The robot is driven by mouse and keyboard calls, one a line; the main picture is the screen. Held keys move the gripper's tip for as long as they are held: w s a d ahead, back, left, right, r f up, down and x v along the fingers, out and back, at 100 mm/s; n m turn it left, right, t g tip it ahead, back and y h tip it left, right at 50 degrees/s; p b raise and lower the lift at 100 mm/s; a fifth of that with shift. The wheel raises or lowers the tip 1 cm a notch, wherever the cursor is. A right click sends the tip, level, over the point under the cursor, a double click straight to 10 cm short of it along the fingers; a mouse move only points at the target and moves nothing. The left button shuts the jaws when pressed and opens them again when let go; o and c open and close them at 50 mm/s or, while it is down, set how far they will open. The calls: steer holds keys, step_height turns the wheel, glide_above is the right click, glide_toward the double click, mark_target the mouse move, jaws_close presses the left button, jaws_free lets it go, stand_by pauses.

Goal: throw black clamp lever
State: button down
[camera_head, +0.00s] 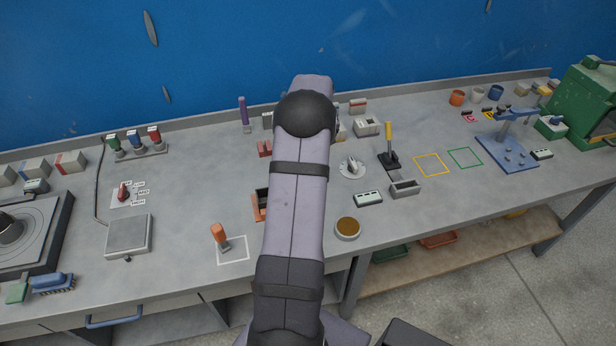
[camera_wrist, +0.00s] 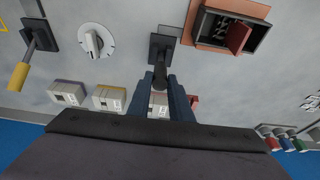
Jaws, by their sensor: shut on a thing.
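The black clamp lever (camera_wrist: 161,66) stands at the top centre of the wrist view, on a small dark base plate (camera_wrist: 156,42) on the bench. My gripper (camera_wrist: 162,84) is shut on the lever's black handle, one blue-grey finger on each side. The lower part of the handle is partly covered by the fingers. In the head view my arm hides the black lever and my gripper.
A yellow-handled lever (camera_head: 388,146) and a white rotary knob (camera_head: 352,166) stand to the right of my arm. An open orange-rimmed box with a red flap (camera_wrist: 238,38) is close to the lever. Grey blocks (camera_wrist: 108,98) sit nearer the blue wall.

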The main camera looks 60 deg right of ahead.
steer(key=shift+w+d+r, duration=0.25)
steer(key=shift+d+r, duration=0.05)
steer(key=shift+w+d+p, duration=0.4)
steer(key=shift+w+d, duration=0.1)
stand_by(0.5)
steer(key=shift+w+d+r, duration=0.1)
steer(key=shift+w+d+p, duration=0.4)
steer(key=shift+w+d, duration=0.2)
stand_by(0.3)
steer(key=shift+w+d+p, duration=0.35)
steer(key=shift+w+d, duration=0.05)
stand_by(0.5)
